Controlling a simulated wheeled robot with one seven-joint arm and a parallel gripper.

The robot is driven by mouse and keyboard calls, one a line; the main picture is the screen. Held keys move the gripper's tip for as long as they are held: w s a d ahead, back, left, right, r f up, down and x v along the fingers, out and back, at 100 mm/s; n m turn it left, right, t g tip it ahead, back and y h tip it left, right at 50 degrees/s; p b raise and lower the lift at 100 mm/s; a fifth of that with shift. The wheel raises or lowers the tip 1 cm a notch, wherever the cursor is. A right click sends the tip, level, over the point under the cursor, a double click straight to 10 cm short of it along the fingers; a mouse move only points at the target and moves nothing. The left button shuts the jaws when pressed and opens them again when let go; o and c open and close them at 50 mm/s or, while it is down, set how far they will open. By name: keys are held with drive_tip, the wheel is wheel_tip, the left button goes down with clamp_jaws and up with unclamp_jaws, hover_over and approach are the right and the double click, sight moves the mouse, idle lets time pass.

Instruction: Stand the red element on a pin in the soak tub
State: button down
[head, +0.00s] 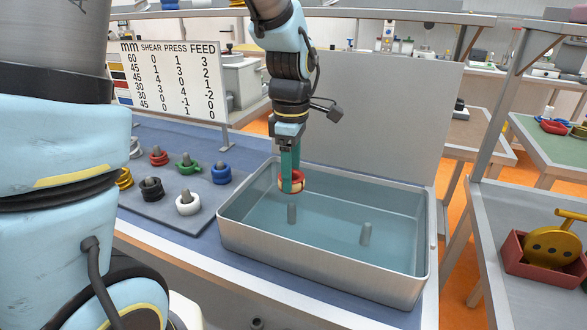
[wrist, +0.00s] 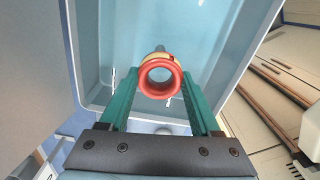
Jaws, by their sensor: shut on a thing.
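The red element (head: 299,184), a ring with a cream band, is held between the teal fingers of my gripper (head: 290,176). It is above the soak tub (head: 330,276), over the left part. In the wrist view the red ring (wrist: 160,91) faces the camera between the fingertips, its round hole open. One grey pin (head: 292,213) stands in the tub just below the element, with a gap showing between them. A second grey pin (head: 366,234) stands further right and is bare. In the wrist view a grey pin tip (wrist: 160,48) shows just beyond the ring.
A grey tray (head: 165,205) left of the tub holds several coloured elements, among them another red one (head: 158,157), a green one (head: 188,163) and a white one (head: 188,204). A number board (head: 175,80) stands behind. The tub walls rise around the pins.

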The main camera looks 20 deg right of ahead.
sight(292, 204)
drive_tip(key=shift+f+b, duration=2.4)
drive_tip(key=shift+f, duration=1)
drive_tip(key=shift+f, duration=0.15)
drive_tip(key=shift+f+b, duration=1)
drive_tip(key=shift+f, duration=0.35)
unclamp_jaws()
wheel_tip(292, 204, up, 11)
drive_tip(key=shift+f+b, duration=0.1)
drive_tip(key=shift+b, duration=0.5)
